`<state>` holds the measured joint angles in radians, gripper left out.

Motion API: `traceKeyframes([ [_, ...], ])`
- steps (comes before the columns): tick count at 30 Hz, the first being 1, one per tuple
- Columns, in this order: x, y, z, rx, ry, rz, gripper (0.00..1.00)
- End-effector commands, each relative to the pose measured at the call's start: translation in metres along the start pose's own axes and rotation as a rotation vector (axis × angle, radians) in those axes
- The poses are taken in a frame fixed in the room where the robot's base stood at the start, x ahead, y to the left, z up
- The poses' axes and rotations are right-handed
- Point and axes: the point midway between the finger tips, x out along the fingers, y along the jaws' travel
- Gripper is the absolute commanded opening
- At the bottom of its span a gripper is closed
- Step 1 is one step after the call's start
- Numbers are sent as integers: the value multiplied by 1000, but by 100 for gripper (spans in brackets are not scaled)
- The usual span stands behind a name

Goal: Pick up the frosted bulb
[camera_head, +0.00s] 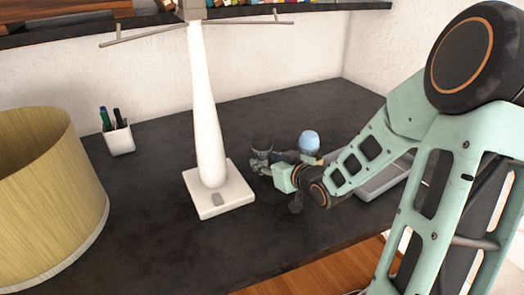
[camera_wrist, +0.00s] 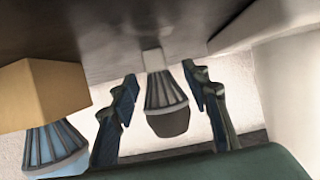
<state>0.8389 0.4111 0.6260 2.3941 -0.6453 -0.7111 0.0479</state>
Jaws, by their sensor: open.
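Two bulbs stand on the dark desk. One has a dark grey dome (camera_head: 262,143) and a ribbed grey body. The other has a pale blue dome (camera_head: 309,140). I cannot tell for sure which is the frosted one. My gripper (camera_head: 268,166) is low over the desk beside the dark bulb. In the wrist view, the open fingers of my gripper (camera_wrist: 160,88) stand on either side of the dark-domed bulb (camera_wrist: 167,105), with gaps between. The blue bulb (camera_wrist: 55,148) is outside the fingers at left, partly cut off by the frame.
A tan block (camera_wrist: 42,92) is by the blue bulb. A white lamp stand (camera_head: 208,130) rises close left of my gripper. A grey tray (camera_head: 385,182) lies right, partly behind my arm. A pen cup (camera_head: 120,139) and yellow round shade (camera_head: 45,195) are left. A shelf (camera_head: 70,28) runs above.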

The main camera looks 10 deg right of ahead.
Motion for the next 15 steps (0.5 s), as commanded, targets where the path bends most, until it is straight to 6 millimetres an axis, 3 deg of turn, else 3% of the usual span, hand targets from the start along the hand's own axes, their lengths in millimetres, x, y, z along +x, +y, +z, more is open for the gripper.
traceKeyframes([
  [6,33,2,3,1,1,-2,43],
  [15,38,2,1,1,0,1,43],
])
